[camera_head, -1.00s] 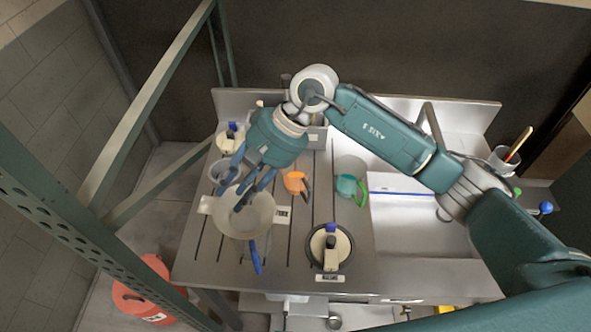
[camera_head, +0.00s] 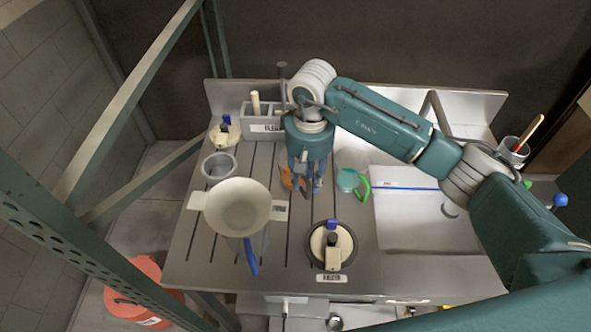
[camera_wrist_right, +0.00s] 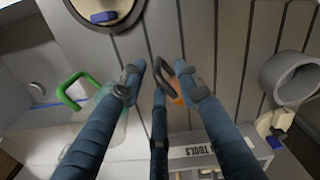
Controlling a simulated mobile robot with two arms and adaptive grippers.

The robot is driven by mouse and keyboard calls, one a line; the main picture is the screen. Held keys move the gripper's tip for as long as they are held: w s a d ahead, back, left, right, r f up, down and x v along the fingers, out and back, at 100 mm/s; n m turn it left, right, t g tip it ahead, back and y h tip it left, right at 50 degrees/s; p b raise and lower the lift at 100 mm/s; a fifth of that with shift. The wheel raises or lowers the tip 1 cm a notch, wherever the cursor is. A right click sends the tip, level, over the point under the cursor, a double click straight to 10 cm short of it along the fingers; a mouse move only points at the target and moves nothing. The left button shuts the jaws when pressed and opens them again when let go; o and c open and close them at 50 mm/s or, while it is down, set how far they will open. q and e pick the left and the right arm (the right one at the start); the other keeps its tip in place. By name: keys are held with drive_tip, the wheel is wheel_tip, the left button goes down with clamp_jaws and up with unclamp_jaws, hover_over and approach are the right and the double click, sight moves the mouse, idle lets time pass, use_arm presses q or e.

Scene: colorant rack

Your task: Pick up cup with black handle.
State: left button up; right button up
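The cup with the black handle is a small orange cup (camera_head: 286,179) on the grooved metal worktop in the head view, largely covered by my right gripper (camera_head: 306,184). In the right wrist view its dark handle (camera_wrist_right: 167,78) shows between the fingertips of my right gripper (camera_wrist_right: 162,76), with an orange part (camera_wrist_right: 178,97) beside one finger. The fingers point down over the cup and are spread apart. I cannot tell whether any finger touches it. My left gripper is not in view.
Close right of the gripper stands a clear greenish cup with a green handle (camera_head: 363,186). A large cream funnel-like bowl (camera_head: 238,206) and a grey cup (camera_head: 219,168) are at left. A lidded round pot (camera_head: 331,246) is in front. A grey tool box (camera_head: 262,124) stands behind.

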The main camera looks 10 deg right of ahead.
sight(308, 192)
wheel_tip(308, 192, down, 5)
drive_tip(key=p, duration=0.3)
drive_tip(key=shift+s+d+r, duration=0.1)
drive_tip(key=shift+s+d, duration=0.05)
drive_tip(key=shift+f, duration=0.45)
clamp_jaws()
